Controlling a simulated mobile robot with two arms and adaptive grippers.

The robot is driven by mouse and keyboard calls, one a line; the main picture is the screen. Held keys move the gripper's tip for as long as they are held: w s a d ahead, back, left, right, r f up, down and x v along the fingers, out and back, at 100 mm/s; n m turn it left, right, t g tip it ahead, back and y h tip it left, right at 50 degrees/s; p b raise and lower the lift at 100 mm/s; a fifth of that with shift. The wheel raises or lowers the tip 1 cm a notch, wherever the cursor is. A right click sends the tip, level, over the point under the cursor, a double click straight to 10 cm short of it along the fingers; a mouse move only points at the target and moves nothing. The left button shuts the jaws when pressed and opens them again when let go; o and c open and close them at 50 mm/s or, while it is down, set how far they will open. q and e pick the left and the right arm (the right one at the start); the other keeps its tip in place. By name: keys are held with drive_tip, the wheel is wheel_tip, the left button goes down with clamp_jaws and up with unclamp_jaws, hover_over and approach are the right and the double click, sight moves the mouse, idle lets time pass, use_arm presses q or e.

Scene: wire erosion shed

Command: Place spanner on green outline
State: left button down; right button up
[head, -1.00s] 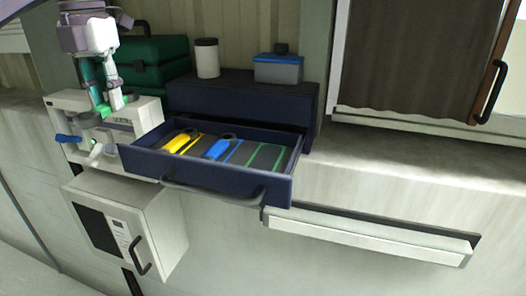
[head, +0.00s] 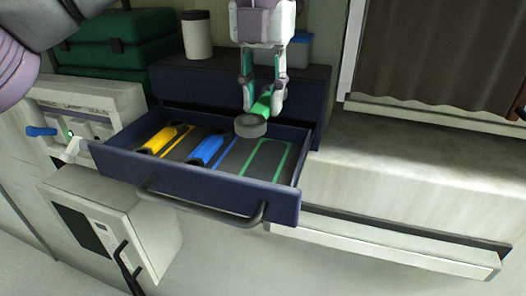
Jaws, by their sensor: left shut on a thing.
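My left gripper (head: 264,106) is shut on the green spanner (head: 261,103), with its grey ring end (head: 250,126) hanging down toward the front. The spanner is held above the right part of the open dark blue drawer (head: 200,187). The green outline (head: 285,162) is on the drawer floor, to the right of the blue spanner (head: 208,149). It looks empty, and the spanner's ring end is above its far end. A yellow spanner (head: 165,137) lies farther left in the drawer. My right gripper is not in view.
The drawer's cabinet (head: 185,80) stands behind, with a white canister (head: 196,36) on top and a blue box (head: 298,50) partly hidden by my gripper. A green case (head: 122,50) stands at the back left. The counter (head: 400,145) to the right is clear.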

use_arm(q)
hover_over(263, 165)
wheel_tip(263, 165, down, 5)
drive_tip(key=shift+f+p, duration=0.1)
drive_tip(key=shift+p, duration=0.3)
drive_tip(key=shift+f, duration=0.55)
wheel_tip(263, 165, down, 2)
drive_tip(key=shift+s+f+p, duration=0.1)
drive_tip(key=shift+f+p, duration=0.1)
drive_tip(key=shift+p, duration=0.25)
drive_tip(key=shift+f, duration=0.65)
drive_tip(key=c, duration=0.9)
unclamp_jaws()
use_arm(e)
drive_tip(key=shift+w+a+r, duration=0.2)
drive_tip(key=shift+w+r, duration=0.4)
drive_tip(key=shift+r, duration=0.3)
